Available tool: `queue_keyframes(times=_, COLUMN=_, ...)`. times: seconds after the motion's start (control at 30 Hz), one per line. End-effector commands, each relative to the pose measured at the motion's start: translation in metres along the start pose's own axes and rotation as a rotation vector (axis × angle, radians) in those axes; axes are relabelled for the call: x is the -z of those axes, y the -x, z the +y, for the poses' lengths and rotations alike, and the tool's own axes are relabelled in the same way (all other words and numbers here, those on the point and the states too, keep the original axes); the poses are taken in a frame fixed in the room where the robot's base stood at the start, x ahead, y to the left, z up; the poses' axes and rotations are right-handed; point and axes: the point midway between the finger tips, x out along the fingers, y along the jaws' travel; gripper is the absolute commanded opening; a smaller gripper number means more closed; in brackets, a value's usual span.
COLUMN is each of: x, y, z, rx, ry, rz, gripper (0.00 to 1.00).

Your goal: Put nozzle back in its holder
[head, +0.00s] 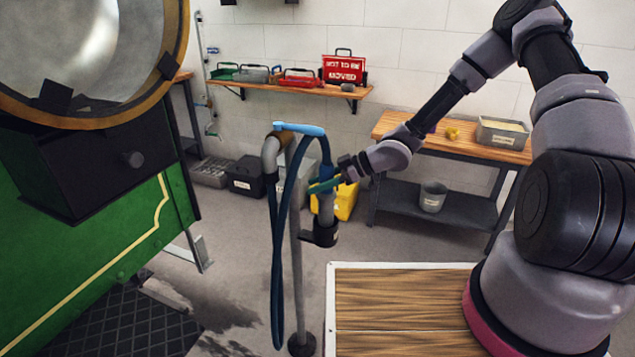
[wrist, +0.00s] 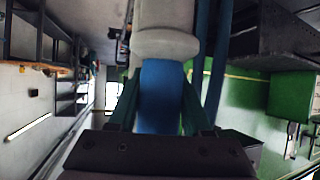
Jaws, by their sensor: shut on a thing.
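The nozzle (head: 326,208) hangs upright beside the stand pipe, with a blue upper part and a grey lower part. My gripper (head: 325,186) is shut on its blue part, which also shows between my fingers in the wrist view (wrist: 160,95). The grey part of the nozzle (wrist: 166,35) extends beyond the fingertips there. The holder (head: 325,235) is a dark cup on a bracket on the stand, directly below the nozzle in the head view. The nozzle's lower end meets the cup's rim in the picture; I cannot tell whether it is inside.
The blue hose (head: 277,235) loops from the grey stand pipe (head: 296,265) down near the floor and up to the nozzle. A green engine (head: 100,245) stands left.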

Motion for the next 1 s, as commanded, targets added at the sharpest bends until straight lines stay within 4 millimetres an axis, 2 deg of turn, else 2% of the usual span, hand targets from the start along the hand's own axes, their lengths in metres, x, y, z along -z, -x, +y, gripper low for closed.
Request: queue_keyframes(times=1.0, x=-0.025, y=-0.014, z=0.000, rx=0.000, ry=0.001, rz=0.002, gripper=0.00)
